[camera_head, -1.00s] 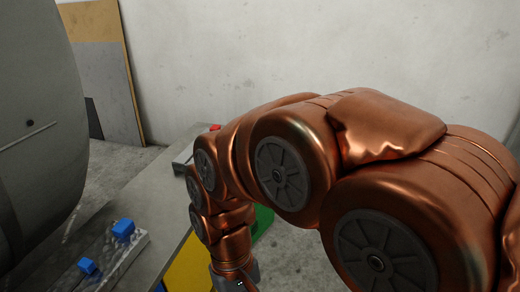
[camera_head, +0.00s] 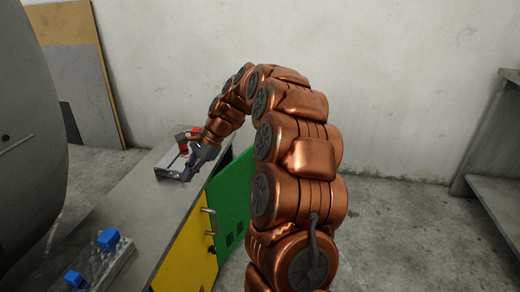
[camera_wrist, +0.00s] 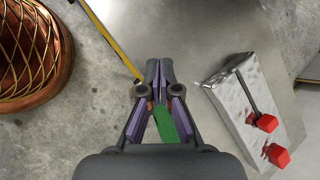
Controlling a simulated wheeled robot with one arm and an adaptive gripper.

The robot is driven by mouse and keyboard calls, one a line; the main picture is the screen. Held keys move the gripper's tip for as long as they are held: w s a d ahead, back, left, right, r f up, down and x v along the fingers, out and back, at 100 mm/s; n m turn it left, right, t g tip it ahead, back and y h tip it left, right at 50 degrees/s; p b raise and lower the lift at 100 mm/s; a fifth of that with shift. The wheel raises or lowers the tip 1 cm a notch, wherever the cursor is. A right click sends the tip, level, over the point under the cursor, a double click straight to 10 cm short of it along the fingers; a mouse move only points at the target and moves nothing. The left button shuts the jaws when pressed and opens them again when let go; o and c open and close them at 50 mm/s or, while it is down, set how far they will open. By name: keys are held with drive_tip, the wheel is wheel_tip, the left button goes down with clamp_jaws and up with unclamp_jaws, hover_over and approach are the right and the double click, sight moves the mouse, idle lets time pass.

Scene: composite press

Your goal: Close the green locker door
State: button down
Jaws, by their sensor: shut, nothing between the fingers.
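The green locker door (camera_head: 236,196) stands open, swung out from the side of the workbench cabinet, beside the yellow door (camera_head: 190,252). Part of its lower area is hidden behind my arm. My gripper (camera_head: 187,178) is above the bench top, just left of the green door's upper edge in the head view, and does not visibly hold anything. In the wrist view my gripper (camera_wrist: 160,68) has its fingertips together, pointing down past the bench edge. A strip of the green door (camera_wrist: 166,124) shows between the finger links.
A metal block with red parts (camera_wrist: 250,110) sits on the bench top (camera_head: 135,205) close to my gripper. Blue pieces (camera_head: 108,238) lie on a tray at the front left. A large grey cylinder (camera_head: 30,130) stands at left. A metal shelf (camera_head: 497,200) stands at right.

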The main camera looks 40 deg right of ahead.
drive_tip(key=w+d+f+m+t, duration=0.1)
drive_tip(key=w+d+m+t, duration=0.3)
drive_tip(key=d, duration=0.9)
drive_tip(key=s+d+f+m+t+h+p, duration=0.1)
drive_tip(key=s+d+f+m+h, duration=0.15)
drive_tip(key=d+m, duration=0.75)
drive_tip(key=s+d+f+m+t+h+p, duration=0.15)
drive_tip(key=d+f, duration=0.25)
drive_tip(key=d, duration=1.4)
drive_tip(key=w+r+b+x, duration=0.1)
drive_tip(key=b+x, duration=0.3)
drive_tip(key=x, duration=0.9)
drive_tip(key=shift+w+r+g, duration=0.35)
drive_tip(key=shift+w+r, duration=0.05)
drive_tip(key=shift+w, duration=0.05)
drive_tip(key=shift+d, duration=0.1)
drive_tip(key=shift+r, duration=0.1)
